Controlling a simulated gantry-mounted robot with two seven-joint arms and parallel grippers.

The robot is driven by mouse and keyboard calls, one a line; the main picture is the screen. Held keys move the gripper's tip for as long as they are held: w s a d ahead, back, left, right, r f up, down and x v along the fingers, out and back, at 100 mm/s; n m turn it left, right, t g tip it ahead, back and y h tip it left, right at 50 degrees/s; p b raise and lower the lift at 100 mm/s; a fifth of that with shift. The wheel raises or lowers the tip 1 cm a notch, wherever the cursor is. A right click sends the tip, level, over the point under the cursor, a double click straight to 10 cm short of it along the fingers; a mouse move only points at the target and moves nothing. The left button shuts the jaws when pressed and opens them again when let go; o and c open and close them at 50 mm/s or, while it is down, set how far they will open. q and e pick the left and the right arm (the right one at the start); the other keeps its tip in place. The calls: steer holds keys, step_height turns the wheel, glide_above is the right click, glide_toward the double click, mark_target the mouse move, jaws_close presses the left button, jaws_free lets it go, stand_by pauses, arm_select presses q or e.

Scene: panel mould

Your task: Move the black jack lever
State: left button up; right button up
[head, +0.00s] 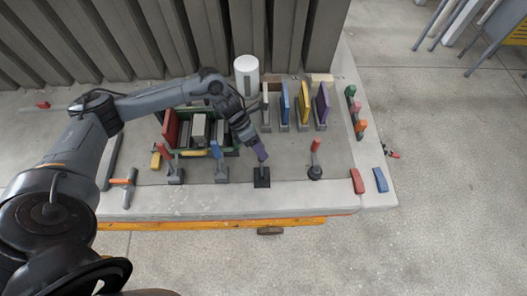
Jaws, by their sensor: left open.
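The black jack lever (262,179) has a dark square base on the front part of the grey slab (205,203). My left arm reaches in from the left, and its gripper (259,150) points down just above and behind this base. The left gripper is open. A purplish piece shows at its tip, and I cannot tell whether it is a finger or the lever's handle. The lever's upper part is largely hidden by the gripper, and contact between them cannot be made out. My right gripper is not in view.
Levers with red (168,160), blue (216,152) and red (316,146) handles stand on both sides. A green-edged tray (233,152) with blocks, a white cylinder (246,74) and coloured upright panels (304,102) are behind. Red (357,181) and blue (381,180) blocks lie at right.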

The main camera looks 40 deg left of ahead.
arm_select(q)
steer(key=shift+x, duration=1.35)
jaws_close()
